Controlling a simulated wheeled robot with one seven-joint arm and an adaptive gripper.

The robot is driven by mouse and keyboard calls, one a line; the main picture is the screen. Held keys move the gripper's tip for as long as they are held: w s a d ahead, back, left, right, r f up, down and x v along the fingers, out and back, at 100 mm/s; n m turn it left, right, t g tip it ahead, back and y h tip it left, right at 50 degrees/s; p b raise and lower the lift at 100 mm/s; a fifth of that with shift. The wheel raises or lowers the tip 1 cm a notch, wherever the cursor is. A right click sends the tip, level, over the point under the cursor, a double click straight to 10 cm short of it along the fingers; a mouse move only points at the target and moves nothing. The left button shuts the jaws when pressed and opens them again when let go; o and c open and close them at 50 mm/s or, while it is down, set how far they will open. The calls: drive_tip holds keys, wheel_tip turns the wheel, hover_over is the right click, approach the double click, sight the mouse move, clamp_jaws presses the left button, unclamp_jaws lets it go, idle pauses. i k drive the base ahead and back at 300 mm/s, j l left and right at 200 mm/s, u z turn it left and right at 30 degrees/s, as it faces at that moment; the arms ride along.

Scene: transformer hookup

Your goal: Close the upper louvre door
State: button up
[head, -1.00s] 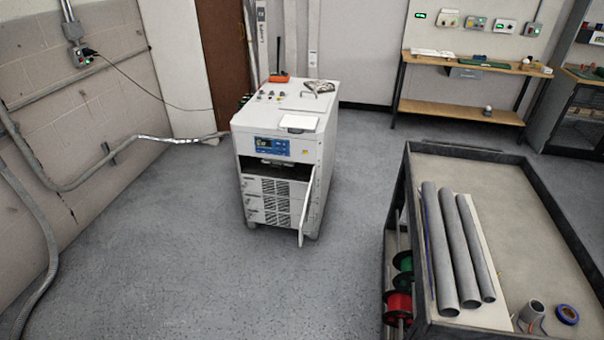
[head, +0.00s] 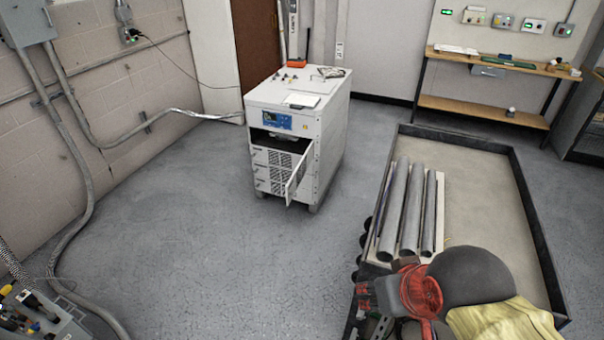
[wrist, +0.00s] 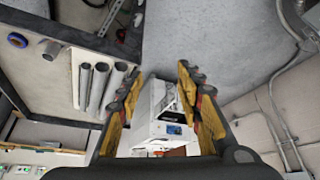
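The white transformer cabinet (head: 330,128) stands on the floor in the middle of the head view. Its upper louvre door (head: 299,175) is hinged at the right and swung outward, leaving a dark opening under the blue display panel. Lower louvred panels (head: 270,180) lie flat on the front. In the wrist view the cabinet (wrist: 152,108) appears upside down between my fingers, still far off. My gripper (wrist: 160,72) is open and empty, its yellow-and-black fingers spread apart. My arm shows at the bottom right of the head view; the fingertips are not clear there.
A cart (head: 490,190) with grey pipes (head: 405,210) stands at the right, beneath my arm. A workbench (head: 500,62) is at the back right. A conduit (head: 165,114) runs from the left wall to the cabinet. The floor in front of the cabinet is clear.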

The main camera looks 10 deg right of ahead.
sight(292, 186)
drive_tip(key=j, duration=0.35)
drive_tip(key=i+j, duration=0.15)
drive_tip(key=j, duration=0.25)
drive_tip(key=i+j, duration=0.8)
drive_tip(key=i, duration=1.25)
drive_tip(key=j+u, duration=0.05)
